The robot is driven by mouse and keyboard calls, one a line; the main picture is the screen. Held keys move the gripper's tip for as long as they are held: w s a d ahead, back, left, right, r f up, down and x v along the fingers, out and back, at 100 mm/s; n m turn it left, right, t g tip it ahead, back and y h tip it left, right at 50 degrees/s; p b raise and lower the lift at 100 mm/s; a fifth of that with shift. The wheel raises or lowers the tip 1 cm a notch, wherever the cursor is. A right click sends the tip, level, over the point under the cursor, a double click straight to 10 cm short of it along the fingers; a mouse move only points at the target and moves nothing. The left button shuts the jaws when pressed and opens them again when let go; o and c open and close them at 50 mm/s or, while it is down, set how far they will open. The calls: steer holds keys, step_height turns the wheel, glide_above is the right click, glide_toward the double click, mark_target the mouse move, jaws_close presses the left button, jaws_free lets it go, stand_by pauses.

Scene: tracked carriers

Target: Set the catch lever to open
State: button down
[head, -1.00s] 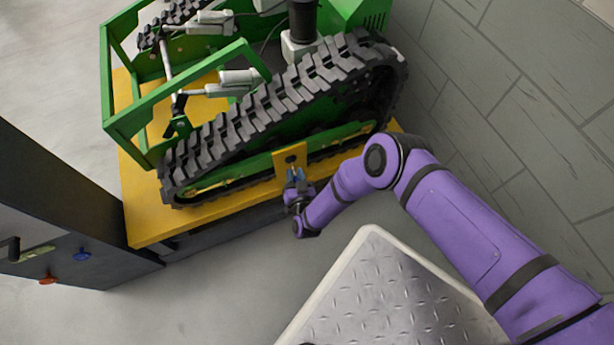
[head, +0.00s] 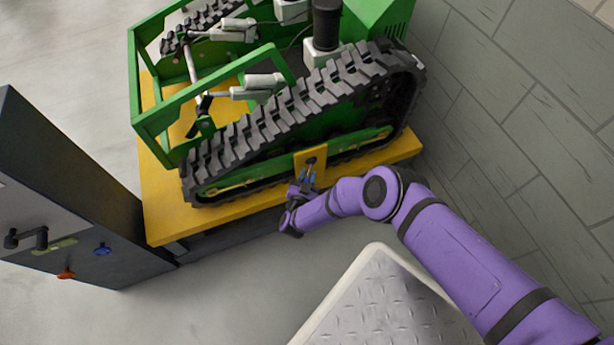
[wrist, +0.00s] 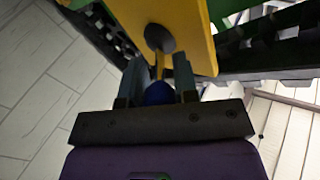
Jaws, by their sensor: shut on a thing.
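The catch lever is mounted on a small yellow plate (head: 301,161) at the near side of the tracked carrier (head: 290,110). In the wrist view it shows as a yellow stem (wrist: 160,65) below a dark round pivot (wrist: 160,38), ending in a blue knob (wrist: 158,93). My gripper (head: 307,178) is shut on the knob, one finger on each side, as the wrist view also shows (wrist: 158,88). In the head view the lever hangs roughly downward from its pivot; the fingers hide most of it. I cannot read any open or shut marking.
The carrier stands on a yellow platform (head: 165,225). A dark cabinet (head: 90,185) at left bears a black crank (head: 28,238), a blue knob (head: 102,249) and an orange knob (head: 66,273). A light-rimmed tread-plate surface (head: 375,300) lies below my arm. Grey floor is clear between.

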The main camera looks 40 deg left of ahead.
steer(key=c, duration=0.9)
jaws_free()
steer(key=v, duration=1)
steer(key=shift+s+d, duration=0.15)
steer(key=shift+s, duration=0.25)
